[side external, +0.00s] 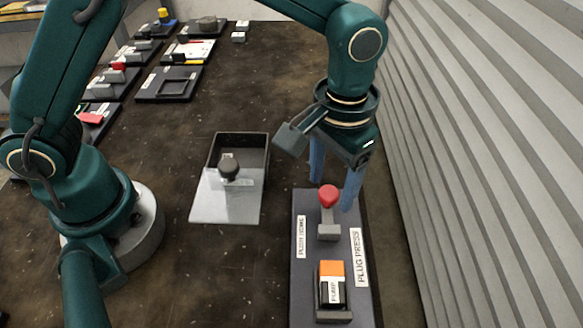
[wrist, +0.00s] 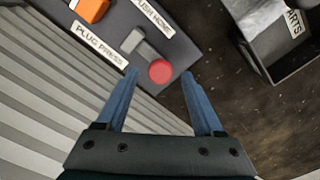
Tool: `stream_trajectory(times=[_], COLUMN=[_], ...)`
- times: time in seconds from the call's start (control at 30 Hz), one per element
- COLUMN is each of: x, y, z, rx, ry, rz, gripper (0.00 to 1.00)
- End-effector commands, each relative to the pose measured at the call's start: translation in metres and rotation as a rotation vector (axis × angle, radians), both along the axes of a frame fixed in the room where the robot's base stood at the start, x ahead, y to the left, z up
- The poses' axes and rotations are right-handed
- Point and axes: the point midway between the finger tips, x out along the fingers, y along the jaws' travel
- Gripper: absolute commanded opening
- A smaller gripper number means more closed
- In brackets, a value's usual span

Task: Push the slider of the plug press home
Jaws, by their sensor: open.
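The plug press (side external: 303,290) is a dark base with labels reading "PLUG PRESS" and "PUSH HOME". Its grey slider (side external: 328,226) carries a round red knob (side external: 329,196). An orange and black block marked "PUMP" (side external: 331,284) sits at the near end of the base, apart from the slider. My gripper (side external: 334,186) is open above the far end of the press, its blue fingers pointing down. In the wrist view the red knob (wrist: 161,71) lies ahead of and between the two fingertips. I cannot tell whether a finger touches it.
Several trays and fixtures (side external: 168,84) fill the table's far left. A corrugated wall (side external: 480,160) rises close on the right. Bare table lies between box and press.

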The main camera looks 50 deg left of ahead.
Motion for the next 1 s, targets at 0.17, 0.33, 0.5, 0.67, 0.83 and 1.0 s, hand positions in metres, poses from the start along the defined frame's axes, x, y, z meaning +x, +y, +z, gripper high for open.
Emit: stream_trajectory(times=[0.17,0.33,0.5,0.67,0.83,1.0], x=[-0.0003,-0.0001,0.0,0.0,0.0001,0.0002], y=[0.0003,0.0003,0.0003,0.0004,0.0005,0.0006], z=[-0.0052,-0.0049,-0.0046,-0.0045,-0.0043,-0.0041], rx=[0.0,0.0,0.0,0.0,0.0,0.001], ry=[0.0,0.0,-0.001,-0.001,-0.001,-0.001], rz=[0.001,0.001,0.001,0.001,0.001,0.001], gripper=[0.69,0.61,0.0,0.0,0.0,0.0])
